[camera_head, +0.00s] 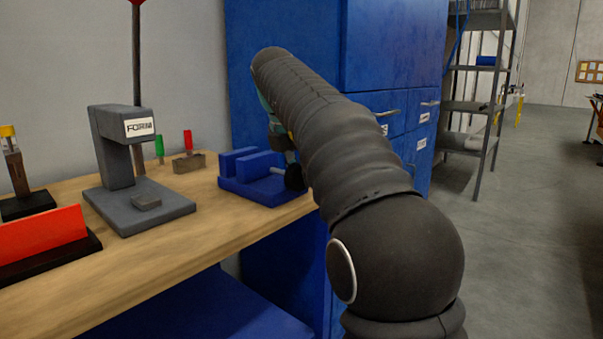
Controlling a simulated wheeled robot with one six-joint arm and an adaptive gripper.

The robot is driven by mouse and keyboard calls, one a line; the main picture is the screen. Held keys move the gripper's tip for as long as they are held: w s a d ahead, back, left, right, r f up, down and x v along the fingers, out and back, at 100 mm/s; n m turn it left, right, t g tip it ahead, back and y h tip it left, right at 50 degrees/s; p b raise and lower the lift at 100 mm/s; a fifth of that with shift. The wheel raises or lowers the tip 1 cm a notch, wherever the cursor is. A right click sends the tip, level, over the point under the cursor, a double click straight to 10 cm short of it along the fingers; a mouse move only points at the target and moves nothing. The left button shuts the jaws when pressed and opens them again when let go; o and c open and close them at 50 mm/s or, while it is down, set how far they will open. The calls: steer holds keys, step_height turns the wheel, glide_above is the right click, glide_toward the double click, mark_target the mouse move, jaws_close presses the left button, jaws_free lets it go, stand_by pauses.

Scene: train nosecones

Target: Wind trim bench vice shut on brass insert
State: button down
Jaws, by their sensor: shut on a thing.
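The blue bench vice (250,188) stands on the right end of the wooden bench, with its two jaw blocks upright and a gap between them. A light screw rod (277,171) comes out of its right side. My gripper (292,172) points down at the outer end of this rod and is shut on the vice handle there. My dark arm covers much of the gripper, and the grip itself is mostly hidden. I cannot make out the brass insert; the gap between the jaws is too small and dark to tell.
A grey press marked FORM (120,150) stands left of the vice. A red panel (42,234) is at the front left. Blue cabinets (385,50) rise close behind my arm. Bare bench lies before the vice.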

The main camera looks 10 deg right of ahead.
mark_target(294, 166)
stand_by(0.4)
steer(key=c, duration=1)
jaws_free()
steer(key=shift+v, duration=3.7)
